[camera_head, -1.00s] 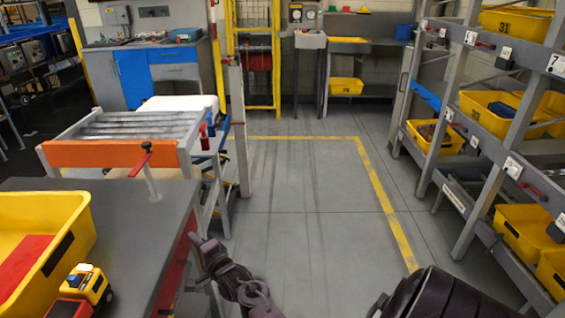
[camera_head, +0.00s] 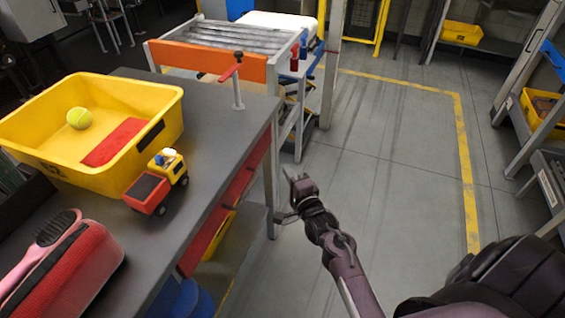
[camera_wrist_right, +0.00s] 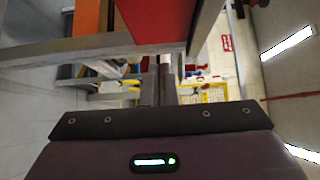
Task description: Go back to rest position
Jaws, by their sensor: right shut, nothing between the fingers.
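My right gripper (camera_head: 294,182) is at the end of my dark arm in the head view, just right of the grey table's (camera_head: 237,120) edge. It is over the floor and apart from the table. In the right wrist view, its two fingers (camera_wrist_right: 167,80) are shut together with nothing between them. My left gripper is not in view.
On the table are a yellow bin (camera_head: 60,160) with a tennis ball (camera_head: 79,118), a toy truck (camera_head: 158,182), a red case (camera_head: 65,275) and a pink brush (camera_head: 40,250). A roller conveyor (camera_head: 245,45) stands behind. The floor (camera_head: 390,150) to the right is clear.

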